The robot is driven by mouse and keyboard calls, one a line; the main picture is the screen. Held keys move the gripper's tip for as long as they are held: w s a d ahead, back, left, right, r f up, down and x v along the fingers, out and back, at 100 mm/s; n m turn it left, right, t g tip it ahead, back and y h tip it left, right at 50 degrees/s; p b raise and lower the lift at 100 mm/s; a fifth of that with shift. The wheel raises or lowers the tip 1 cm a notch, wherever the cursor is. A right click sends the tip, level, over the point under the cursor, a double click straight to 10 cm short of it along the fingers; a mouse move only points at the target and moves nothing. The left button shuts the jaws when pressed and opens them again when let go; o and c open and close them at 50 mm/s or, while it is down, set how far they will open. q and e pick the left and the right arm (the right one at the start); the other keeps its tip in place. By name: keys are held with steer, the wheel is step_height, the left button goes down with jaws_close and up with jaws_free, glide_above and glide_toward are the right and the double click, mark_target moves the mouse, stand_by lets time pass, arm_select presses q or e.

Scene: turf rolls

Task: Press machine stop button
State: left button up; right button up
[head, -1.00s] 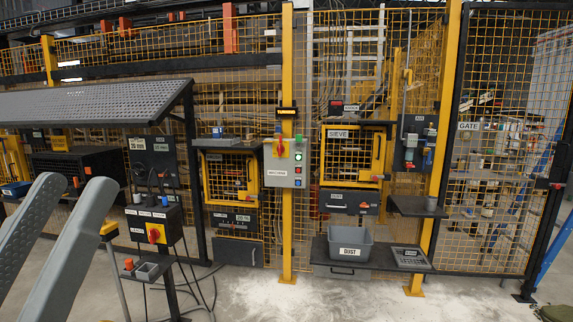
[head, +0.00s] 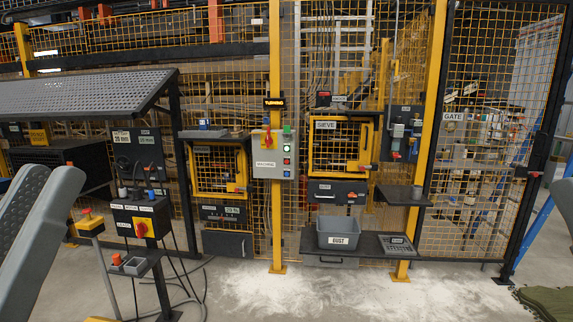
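The grey machine control box (head: 267,153), labelled MACHINE, is fixed to a yellow post in the middle of the head view. It carries a red rotary switch at its upper left. A column of small round buttons (head: 287,161) runs down its right side, green at the top and a reddish one below. The button lettering is too small to read. A grey piece of my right gripper (head: 565,205) shows at the right edge.
A black stand (head: 142,222) with a red knob on yellow stands at the left, below a sloped grey panel (head: 85,95). A DUST bin (head: 338,233) rests on a shelf right of the post.

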arm_select(q)
jaws_close()
stand_by(1.4)
